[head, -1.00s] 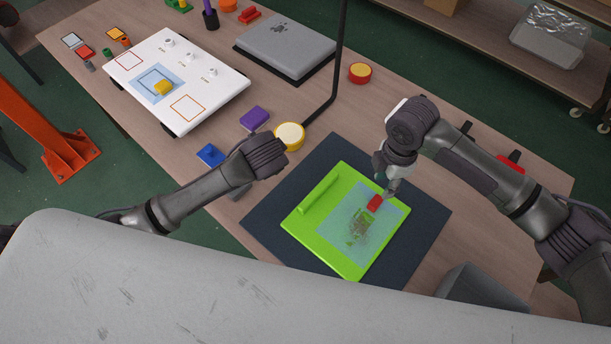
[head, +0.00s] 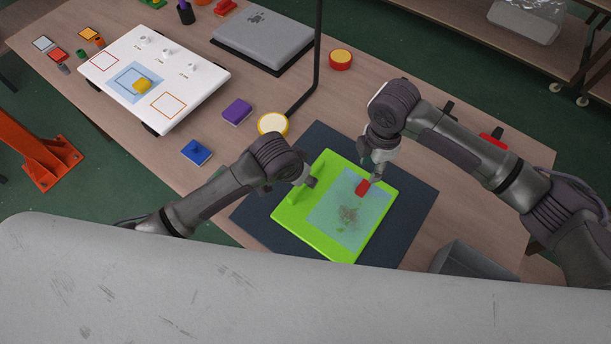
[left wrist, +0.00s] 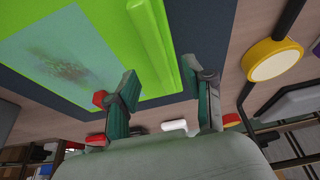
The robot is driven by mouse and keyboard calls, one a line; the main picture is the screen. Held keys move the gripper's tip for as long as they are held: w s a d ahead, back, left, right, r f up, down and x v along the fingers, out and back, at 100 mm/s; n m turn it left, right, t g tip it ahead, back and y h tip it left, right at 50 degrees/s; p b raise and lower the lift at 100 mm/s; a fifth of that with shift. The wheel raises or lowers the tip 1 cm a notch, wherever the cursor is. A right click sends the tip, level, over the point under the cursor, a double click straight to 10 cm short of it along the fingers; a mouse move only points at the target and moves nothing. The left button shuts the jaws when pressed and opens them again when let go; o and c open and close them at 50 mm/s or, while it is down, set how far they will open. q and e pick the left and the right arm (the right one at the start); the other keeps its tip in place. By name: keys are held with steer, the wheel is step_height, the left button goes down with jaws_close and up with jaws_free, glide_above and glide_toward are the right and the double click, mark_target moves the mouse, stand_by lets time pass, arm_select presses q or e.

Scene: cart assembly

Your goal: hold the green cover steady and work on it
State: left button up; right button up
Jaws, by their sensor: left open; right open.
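The green cover (head: 292,222) lies flat on a dark mat (head: 262,217), with a pale blue area marked by a dark smudge (head: 348,214). Its raised green bar is partly hidden by my left gripper (head: 308,182) in the head view. In the left wrist view the bar (left wrist: 152,45) runs toward the gap of my left gripper (left wrist: 165,85), which is open and empty. A red block (head: 362,187) is at the fingertips of my right gripper (head: 370,178), over the cover's blue area. The right gripper is open; whether its fingers touch the block is unclear.
A black post (head: 317,60) rises behind. A white board (head: 190,102) is at upper left, a grey bin (head: 470,262) at lower right.

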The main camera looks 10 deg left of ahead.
arm_select(q)
steer(key=shift+x, duration=2.35)
steer(key=shift+w, duration=0.1)
jaws_close()
steer(key=c, duration=0.8)
jaws_free()
jaws_close()
arm_select(e)
steer(key=shift+o, duration=0.2)
steer(key=shift+w, duration=0.1)
